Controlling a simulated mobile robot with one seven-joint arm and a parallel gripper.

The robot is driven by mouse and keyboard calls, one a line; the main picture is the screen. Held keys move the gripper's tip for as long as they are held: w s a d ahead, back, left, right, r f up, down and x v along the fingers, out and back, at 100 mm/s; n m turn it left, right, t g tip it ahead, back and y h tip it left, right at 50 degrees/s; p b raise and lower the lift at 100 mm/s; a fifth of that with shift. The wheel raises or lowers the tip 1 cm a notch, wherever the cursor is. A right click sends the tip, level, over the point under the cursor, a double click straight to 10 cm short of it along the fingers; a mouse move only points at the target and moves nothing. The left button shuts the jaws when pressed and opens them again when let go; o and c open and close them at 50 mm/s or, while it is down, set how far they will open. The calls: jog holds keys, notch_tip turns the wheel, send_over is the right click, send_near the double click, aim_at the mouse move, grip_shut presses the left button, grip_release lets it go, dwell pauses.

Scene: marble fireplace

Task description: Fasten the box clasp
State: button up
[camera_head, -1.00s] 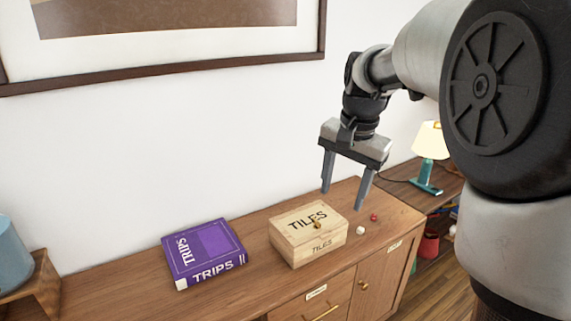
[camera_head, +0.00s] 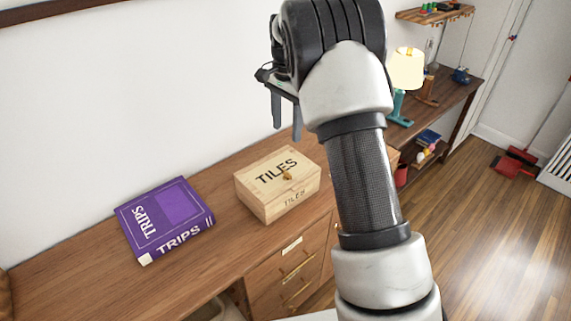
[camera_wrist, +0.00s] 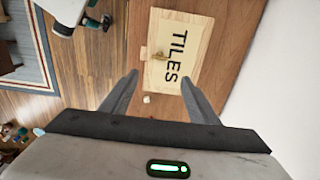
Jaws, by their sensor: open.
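The wooden box (camera_head: 268,205) marked TILES sits on the sideboard with its lid down. Its small brass clasp (camera_head: 286,176) shows at the lid's front edge; whether it is fastened is too small to tell. My gripper (camera_head: 286,134) is open and empty, above and behind the box's right side in the head view. In the wrist view my gripper's fingers (camera_wrist: 160,82) stand apart, with the box beyond them. My arm hides the area right of the box.
A purple TRIPS book (camera_head: 165,218) lies left of the box on the sideboard (camera_head: 100,285). A small white die (camera_wrist: 146,99) lies near the box. A lit lamp (camera_head: 405,75) stands at the back right. Bare wood separates book and box.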

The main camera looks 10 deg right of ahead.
aim_at(287, 175)
notch_tip(287, 175, down, 16)
jog(key=shift+r+p, duration=0.1)
jog(key=shift+p, duration=0.3)
jog(key=c, duration=1.1)
jog(key=shift+o, duration=0.2)
